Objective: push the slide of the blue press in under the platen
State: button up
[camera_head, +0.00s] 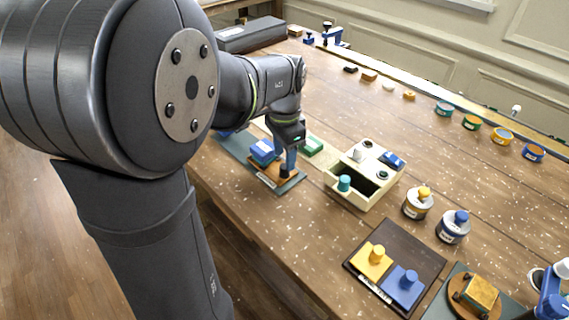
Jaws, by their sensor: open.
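The blue press (262,150) appears to be the blue block on a long grey-green base (235,144) at the table's left edge, partly hidden behind my arm. A brown wooden slide (268,181) with a pale label lies at the base's near end, sticking out from the blue block. A dark upright knob (284,172) is at the slide's right side. My gripper (288,164) points down at this knob, open, very close to it; whether they touch is too small to tell. The platen and the gap under it are hard to make out.
Lidded jars (418,203), a dark board (360,262) with yellow and blue pieces, and another base (446,300) are nearer.

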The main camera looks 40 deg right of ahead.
aim_at(284, 166)
jog(key=shift+f, duration=2)
grip_shut()
